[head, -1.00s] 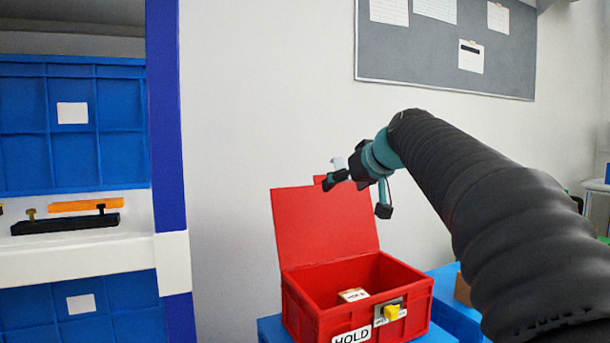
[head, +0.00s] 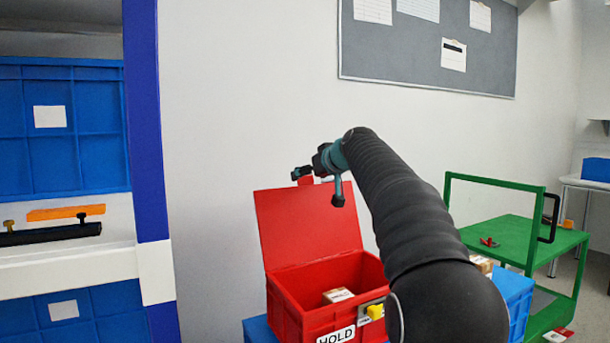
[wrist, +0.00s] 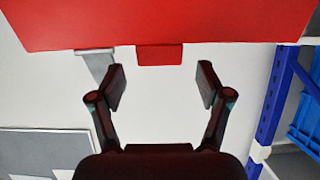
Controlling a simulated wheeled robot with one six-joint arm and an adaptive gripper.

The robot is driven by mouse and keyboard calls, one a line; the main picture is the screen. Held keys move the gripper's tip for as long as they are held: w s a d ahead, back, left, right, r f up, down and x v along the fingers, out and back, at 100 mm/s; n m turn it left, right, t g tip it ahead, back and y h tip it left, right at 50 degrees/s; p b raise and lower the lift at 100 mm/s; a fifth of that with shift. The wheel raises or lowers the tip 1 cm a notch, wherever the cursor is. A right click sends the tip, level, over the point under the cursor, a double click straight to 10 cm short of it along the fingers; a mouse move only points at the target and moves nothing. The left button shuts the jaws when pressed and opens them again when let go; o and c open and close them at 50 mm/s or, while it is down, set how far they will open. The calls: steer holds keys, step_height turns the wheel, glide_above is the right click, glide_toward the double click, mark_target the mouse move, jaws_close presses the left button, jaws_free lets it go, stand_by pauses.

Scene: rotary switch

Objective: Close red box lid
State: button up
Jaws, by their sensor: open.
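The red box (head: 290,308) stands open on a blue support, with a "HOLD" label and a yellow knob (head: 375,311) on its front. Its red lid (head: 308,228) is raised, leaning slightly back, and has a small tab (head: 305,180) on its top edge. A small labelled carton (head: 338,295) lies inside the box. My gripper (head: 318,185) is open and empty at the lid's top edge, close to the tab. In the wrist view, the lid (wrist: 160,22) fills the top and its tab (wrist: 159,55) sits just beyond and between the open fingers (wrist: 160,88). I cannot tell whether they touch.
A shelf with blue bins (head: 65,130) and a blue post (head: 145,120) stands at the left. A green cart (head: 520,240) stands at the right. The wall behind the lid carries a grey board (head: 430,45).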

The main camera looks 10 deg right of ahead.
mark_target(305, 178)
steer(key=shift+x, duration=1.65)
jaws_close()
steer(key=shift+s+f+b, duration=0.1)
steer(key=shift+s+b, duration=0.05)
steer(key=shift+b, duration=0.15)
